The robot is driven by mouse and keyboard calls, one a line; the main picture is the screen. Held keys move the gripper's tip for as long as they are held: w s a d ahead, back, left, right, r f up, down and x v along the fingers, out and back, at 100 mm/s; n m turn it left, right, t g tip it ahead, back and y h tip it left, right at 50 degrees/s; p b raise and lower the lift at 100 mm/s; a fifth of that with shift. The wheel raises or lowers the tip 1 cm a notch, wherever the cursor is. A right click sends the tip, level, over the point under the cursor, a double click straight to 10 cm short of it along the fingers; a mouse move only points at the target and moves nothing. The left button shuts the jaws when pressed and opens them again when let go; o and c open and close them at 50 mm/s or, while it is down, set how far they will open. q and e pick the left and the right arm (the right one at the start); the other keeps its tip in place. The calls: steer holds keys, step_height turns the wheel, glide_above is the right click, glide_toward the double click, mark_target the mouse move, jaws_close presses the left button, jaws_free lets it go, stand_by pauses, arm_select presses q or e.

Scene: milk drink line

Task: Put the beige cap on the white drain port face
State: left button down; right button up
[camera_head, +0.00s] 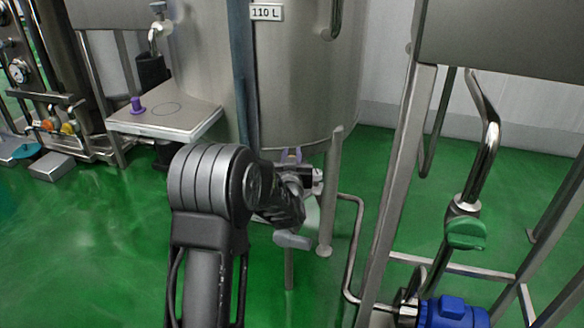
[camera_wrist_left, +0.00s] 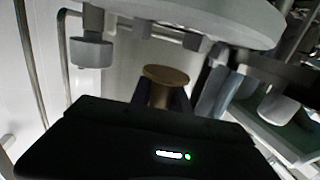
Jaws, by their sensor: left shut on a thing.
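My left gripper (camera_wrist_left: 162,98) is shut on the round beige cap (camera_wrist_left: 165,75), which shows brownish between the fingers in the left wrist view. In the head view my left wrist and gripper (camera_head: 290,190) are beneath the large steel tank, and the arm hides most of that area. I cannot make out the cap there. A small whitish fitting (camera_head: 318,176) shows just right of the gripper; I cannot tell whether it is the white drain port face. In the wrist view the cap is below the tank's underside, apart from the fittings I see. My right gripper is not in view.
The steel tank (camera_head: 305,70) stands in front, with an upright leg (camera_head: 331,190) close right of my gripper. A thin bent pipe (camera_head: 354,245) runs beside it. A shelf (camera_head: 165,117) at left holds a purple piece (camera_head: 136,105). A frame and blue motor (camera_head: 452,312) stand at right.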

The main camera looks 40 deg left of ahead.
arm_select(q)
steer(key=shift+f+b, duration=0.65)
steer(key=shift+f, duration=1.2)
steer(key=shift+f, duration=0.2)
steer(key=c, duration=1.3)
jaws_free()
steer(key=shift+o, duration=0.2)
steer(key=shift+r, duration=0.1)
steer(key=shift+r, duration=0.2)
steer(key=p+v, duration=0.2)
steer(key=v, duration=1)
steer(key=shift+f, duration=0.2)
